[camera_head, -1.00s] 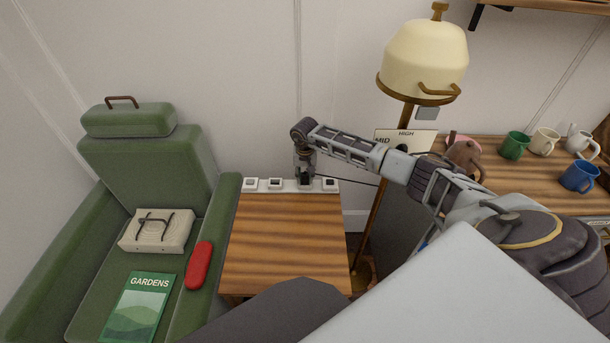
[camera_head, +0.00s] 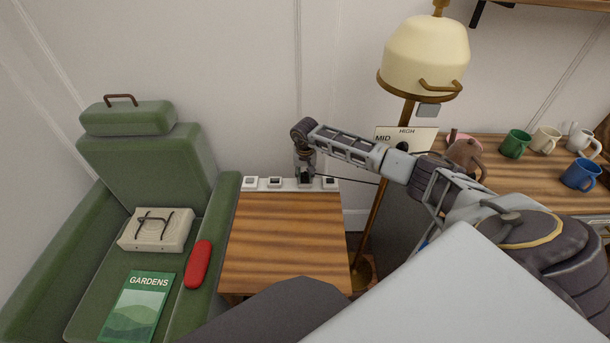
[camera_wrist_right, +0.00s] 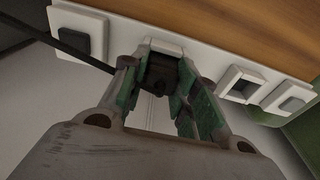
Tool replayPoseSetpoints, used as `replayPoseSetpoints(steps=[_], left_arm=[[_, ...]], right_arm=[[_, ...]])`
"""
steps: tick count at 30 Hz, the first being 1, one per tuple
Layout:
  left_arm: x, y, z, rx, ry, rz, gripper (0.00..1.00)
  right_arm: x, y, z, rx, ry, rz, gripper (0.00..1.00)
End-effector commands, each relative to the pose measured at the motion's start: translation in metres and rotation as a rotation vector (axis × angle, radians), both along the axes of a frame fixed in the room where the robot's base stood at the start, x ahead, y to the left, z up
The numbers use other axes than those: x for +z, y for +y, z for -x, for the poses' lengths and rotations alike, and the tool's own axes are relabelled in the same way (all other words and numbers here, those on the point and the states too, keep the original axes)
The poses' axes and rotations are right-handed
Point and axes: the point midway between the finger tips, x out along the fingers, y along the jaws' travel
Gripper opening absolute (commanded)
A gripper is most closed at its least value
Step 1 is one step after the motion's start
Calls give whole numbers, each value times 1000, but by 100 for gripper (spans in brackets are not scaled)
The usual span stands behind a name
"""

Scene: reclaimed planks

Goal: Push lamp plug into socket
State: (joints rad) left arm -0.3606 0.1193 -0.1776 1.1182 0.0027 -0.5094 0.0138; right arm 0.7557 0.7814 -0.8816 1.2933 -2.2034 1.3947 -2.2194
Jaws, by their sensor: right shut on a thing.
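My right gripper (camera_head: 305,181) points down at the white socket strip (camera_head: 289,186) along the back edge of the small wooden table. In the right wrist view its fingers (camera_wrist_right: 158,82) are shut on the dark lamp plug (camera_wrist_right: 159,72), at one socket of the strip. I cannot tell how deep the plug sits. A dark cord (camera_wrist_right: 82,55) runs to the gripper from the left. The floor lamp (camera_head: 424,62) has a cream shade and brass pole, right of the table. My left gripper is not in view.
Beside the gripper are an open socket (camera_wrist_right: 241,86), a grey-filled one (camera_wrist_right: 292,98) and a black-filled one (camera_wrist_right: 77,36). The wooden tabletop (camera_head: 286,240) is bare. A green armchair (camera_head: 140,170) stands left; a sideboard with mugs (camera_head: 515,143) stands right.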

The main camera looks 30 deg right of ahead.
Motion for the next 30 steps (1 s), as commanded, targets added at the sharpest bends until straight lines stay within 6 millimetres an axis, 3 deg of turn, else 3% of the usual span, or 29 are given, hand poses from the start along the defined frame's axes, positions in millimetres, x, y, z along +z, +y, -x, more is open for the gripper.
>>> replayPoseSetpoints(steps=[14, 15, 20, 30], left_arm=[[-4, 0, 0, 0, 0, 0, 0], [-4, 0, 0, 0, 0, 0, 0], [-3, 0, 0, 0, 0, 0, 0], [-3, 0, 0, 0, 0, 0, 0]], right_arm=[[-5, 0, 0, 0, 0, 0, 6], [-4, 0, 0, 0, 0, 0, 34], [-4, 0, 0, 0, 0, 0, 54], [-4, 0, 0, 0, 0, 0, 55]])
